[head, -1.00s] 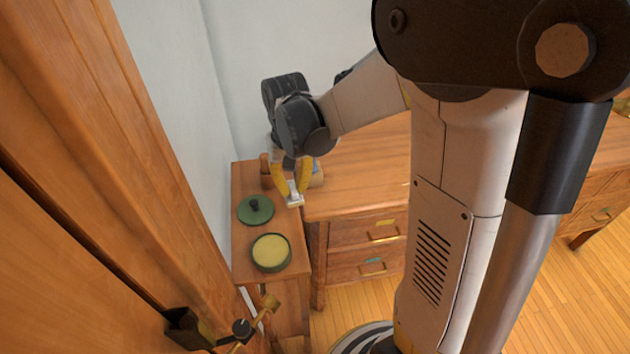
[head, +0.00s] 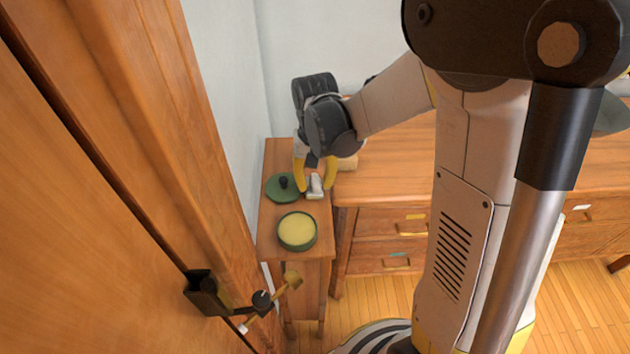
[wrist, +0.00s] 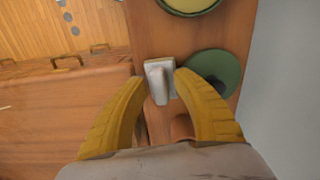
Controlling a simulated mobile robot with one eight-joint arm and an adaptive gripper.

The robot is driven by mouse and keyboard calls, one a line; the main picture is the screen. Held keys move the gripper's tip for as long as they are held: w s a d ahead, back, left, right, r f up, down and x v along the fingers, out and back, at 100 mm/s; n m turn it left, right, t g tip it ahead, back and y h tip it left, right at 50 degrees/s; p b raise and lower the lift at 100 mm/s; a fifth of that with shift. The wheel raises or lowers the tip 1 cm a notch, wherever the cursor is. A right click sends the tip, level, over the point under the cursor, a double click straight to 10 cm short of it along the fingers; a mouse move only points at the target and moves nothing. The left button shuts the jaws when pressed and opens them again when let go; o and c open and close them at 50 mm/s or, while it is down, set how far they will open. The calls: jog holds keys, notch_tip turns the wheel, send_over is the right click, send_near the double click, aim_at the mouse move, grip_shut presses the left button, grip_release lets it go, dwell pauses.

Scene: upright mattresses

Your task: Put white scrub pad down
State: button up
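The white scrub pad (head: 315,187) is a small pale block with a raised grip, at or just above the top of the narrow wooden cabinet (head: 271,236). My gripper (head: 315,190) points down at it, with one yellow finger on each side. In the wrist view the pad (wrist: 159,81) sits between my fingertips (wrist: 160,77), which appear to press on its sides. Whether its underside touches the wood cannot be told.
A green lid with a black knob (head: 282,188) lies close left of the pad. A round green tin with a yellow top (head: 297,232) stands in front. A wooden drawer desk (head: 378,222) adjoins on the right; a wall (head: 229,80) rises at left.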

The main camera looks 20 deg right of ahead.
aim_at(315, 182)
jog(key=shift+f, duration=0.2)
notch_tip(315, 182, up, 11)
jog(key=p, duration=0.4)
jog(key=shift+s+p, duration=0.1)
jog(key=shift+p, duration=0.25)
jog(key=s+r+n+t, duration=0.2)
jog(key=s+r+t, duration=0.5)
jog(key=s, duration=0.5)
jog(key=shift+s+r+n, duration=0.3)
jog(key=shift+s+r, duration=0.1)
jog(key=shift+r, duration=0.45)
jog(key=shift+f+b, duration=0.6)
